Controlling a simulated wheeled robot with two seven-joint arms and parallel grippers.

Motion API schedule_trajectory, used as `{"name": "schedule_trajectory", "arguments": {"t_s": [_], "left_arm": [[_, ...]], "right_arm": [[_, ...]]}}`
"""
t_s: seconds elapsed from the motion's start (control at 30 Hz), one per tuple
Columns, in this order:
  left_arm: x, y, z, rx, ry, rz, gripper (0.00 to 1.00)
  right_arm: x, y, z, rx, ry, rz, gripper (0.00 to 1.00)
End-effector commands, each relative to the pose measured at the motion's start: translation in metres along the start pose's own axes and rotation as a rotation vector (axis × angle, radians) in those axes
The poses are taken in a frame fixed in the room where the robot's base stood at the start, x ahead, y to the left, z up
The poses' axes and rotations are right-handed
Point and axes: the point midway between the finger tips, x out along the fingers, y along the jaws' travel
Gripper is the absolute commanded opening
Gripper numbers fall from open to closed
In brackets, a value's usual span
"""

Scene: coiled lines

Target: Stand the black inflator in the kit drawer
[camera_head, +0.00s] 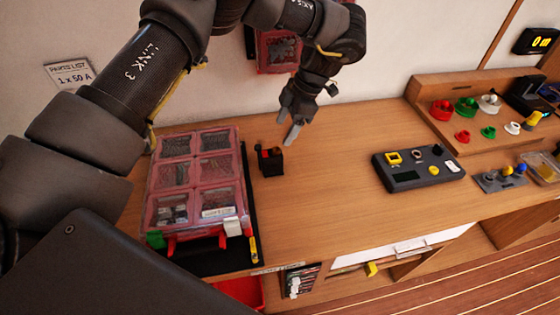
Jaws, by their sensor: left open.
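A small black box-shaped thing with red on top, which looks like the black inflator (271,162), stands upright on the table right of the red organiser case. My left gripper (291,138) is open and empty. It points down above and slightly right of the inflator in the picture, apart from it. Below the table's front edge a red open-topped bin or drawer (240,292) shows in part. Beside it is a compartment with small items (301,281). I cannot tell which of these is the kit drawer. My right gripper is not in view.
The red case (193,142) with clear lids sits on a black mat (210,262). A dark grey tray (400,181) with small parts lies right of centre. A wooden stand (428,98) holds coloured knobs at the right back. The table between the inflator and the grey tray is clear.

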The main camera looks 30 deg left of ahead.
Motion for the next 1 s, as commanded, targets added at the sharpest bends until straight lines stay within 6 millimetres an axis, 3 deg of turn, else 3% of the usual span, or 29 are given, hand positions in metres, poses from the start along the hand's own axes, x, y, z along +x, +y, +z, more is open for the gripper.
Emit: {"name": "schedule_trajectory", "arguments": {"t_s": [0.23,0.57,0.77,1.0], "left_arm": [[0.038,-0.002,0.000,0.005,0.002,-0.005,0.65],[0.052,-0.002,-0.001,0.003,0.002,-0.001,0.65],[0.078,-0.010,-0.006,0.005,0.004,-0.004,0.65],[0.101,-0.008,-0.003,0.002,0.001,-0.001,0.65]], "right_arm": [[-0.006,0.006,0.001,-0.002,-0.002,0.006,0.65],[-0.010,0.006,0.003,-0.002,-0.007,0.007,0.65],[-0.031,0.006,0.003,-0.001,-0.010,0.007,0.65],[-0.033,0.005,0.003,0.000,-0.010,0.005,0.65]]}}
